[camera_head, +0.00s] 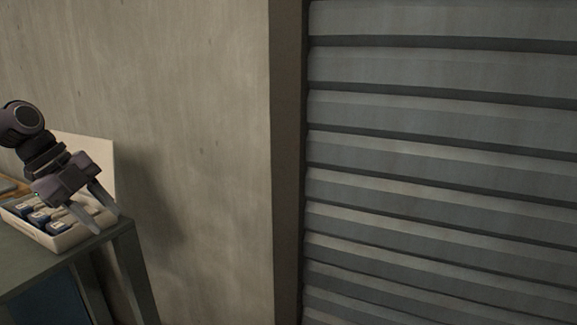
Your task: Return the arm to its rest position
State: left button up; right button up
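My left arm comes in at the left edge. Its dark gripper (108,222) points down and to the right, with two grey fingers spread apart. I see nothing between the fingers. The gripper is in front of or above an open cream box (66,241) and hides part of it. Whether it touches the box I cannot tell. My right gripper is not in view.
The box holds several small blue and white items (38,216) and stands at the right end of a grey-green table (30,262). A bare concrete wall (205,130) is behind. A slatted metal shutter (440,160) fills the right side.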

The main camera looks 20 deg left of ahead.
pick_arm(q)
jog(key=d+f+n+t+h+p, duration=0.15)
jog(key=d+f+n+t, duration=0.35)
jog(key=f, duration=0.7)
jog(key=d+f+n+t+h, duration=0.1)
jog(key=d+f+t+h, duration=0.2)
jog(key=d+f, duration=0.65)
jog(key=s+d+f+n+g+y, duration=0.1)
jog(key=s+d+f+n+y, duration=0.5)
jog(key=s+d+f+n, duration=0.5)
jog(key=s+d+f, duration=0.2)
jog(key=d+f, duration=0.2)
jog(key=shift+f+n+p, duration=0.3)
jog(key=shift+f, duration=0.05)
jog(key=shift+a+y, duration=0.15)
jog(key=shift+y, duration=0.1)
